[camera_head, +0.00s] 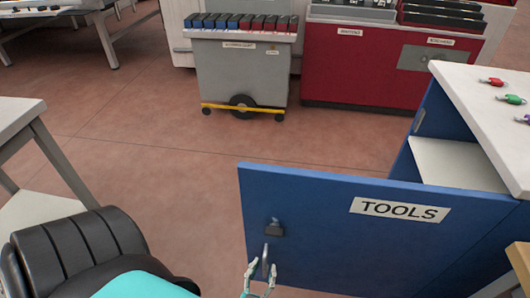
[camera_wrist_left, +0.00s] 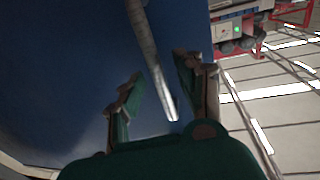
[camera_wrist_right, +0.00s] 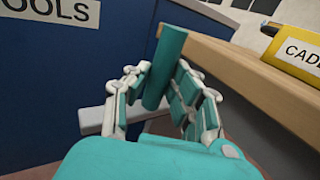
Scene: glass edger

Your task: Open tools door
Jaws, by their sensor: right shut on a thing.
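The blue tools door (camera_head: 310,235), labelled TOOLS, stands swung out from its cabinet, with the cabinet's inside partly visible. A grey latch and a metal bar handle (camera_head: 265,258) are on its face. My left gripper (camera_head: 261,270) is at the handle, its fingers apart on both sides of it. In the left wrist view the bar (camera_wrist_left: 155,65) runs between the open fingers (camera_wrist_left: 155,85); contact cannot be told. My right gripper (camera_wrist_right: 160,90) is shut on a teal cylinder (camera_wrist_right: 165,65), in front of blue panels, one with part of the TOOLS label.
The cabinet top (camera_head: 475,95) holds small coloured items at the right. A grey cart (camera_head: 240,75) and a red cabinet (camera_head: 350,70) stand at the back. A wooden edge (camera_wrist_right: 255,85) and a yellow box (camera_wrist_right: 295,50) are near my right gripper. The floor behind the door is clear.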

